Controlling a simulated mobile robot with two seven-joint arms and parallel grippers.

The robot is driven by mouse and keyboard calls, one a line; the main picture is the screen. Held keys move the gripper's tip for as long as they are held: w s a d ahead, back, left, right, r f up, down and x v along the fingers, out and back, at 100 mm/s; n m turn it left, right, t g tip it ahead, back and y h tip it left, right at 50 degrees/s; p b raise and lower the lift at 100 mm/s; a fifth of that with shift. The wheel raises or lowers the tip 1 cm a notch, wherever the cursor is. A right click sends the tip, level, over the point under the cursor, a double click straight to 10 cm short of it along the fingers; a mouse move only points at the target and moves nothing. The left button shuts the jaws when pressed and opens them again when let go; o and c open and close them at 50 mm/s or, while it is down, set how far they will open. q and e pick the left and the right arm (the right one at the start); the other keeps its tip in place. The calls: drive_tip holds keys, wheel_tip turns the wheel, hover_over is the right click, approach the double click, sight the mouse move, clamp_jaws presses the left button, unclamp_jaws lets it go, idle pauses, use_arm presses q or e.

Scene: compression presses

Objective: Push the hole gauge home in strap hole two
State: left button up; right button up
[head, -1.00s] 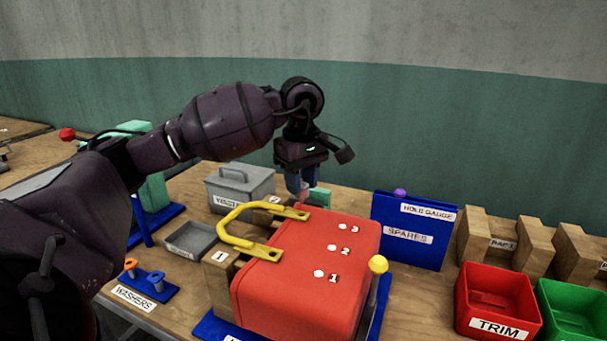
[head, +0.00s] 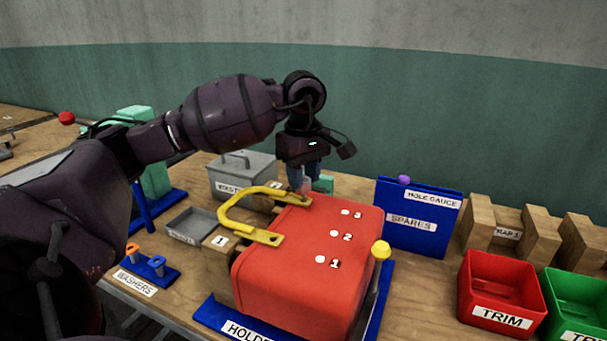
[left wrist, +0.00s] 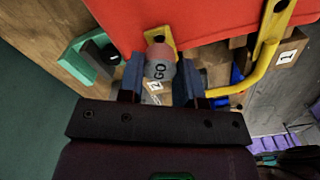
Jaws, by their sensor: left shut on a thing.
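The yellow strap (head: 240,209) is a U-shaped handle at the left of the red block (head: 310,265), with a flat holed end at each side. My left gripper (head: 305,182) is above its far end, shut on the hole gauge, a grey cylinder with a pinkish tip marked GO. In the left wrist view the hole gauge (left wrist: 158,68) is between the fingers, its tip overlapping the strap's far end plate (left wrist: 163,36). A tag reading 2 (left wrist: 155,86) shows just behind the gauge. My right gripper is out of view.
The blue hole gauge and spares rack (head: 440,235) stands right of the red block. A yellow-knobbed lever (head: 381,250) is at the block's right. A grey lidded box (head: 240,178) and shallow tray (head: 190,227) stand left. Red (head: 500,285) and green bins are far right.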

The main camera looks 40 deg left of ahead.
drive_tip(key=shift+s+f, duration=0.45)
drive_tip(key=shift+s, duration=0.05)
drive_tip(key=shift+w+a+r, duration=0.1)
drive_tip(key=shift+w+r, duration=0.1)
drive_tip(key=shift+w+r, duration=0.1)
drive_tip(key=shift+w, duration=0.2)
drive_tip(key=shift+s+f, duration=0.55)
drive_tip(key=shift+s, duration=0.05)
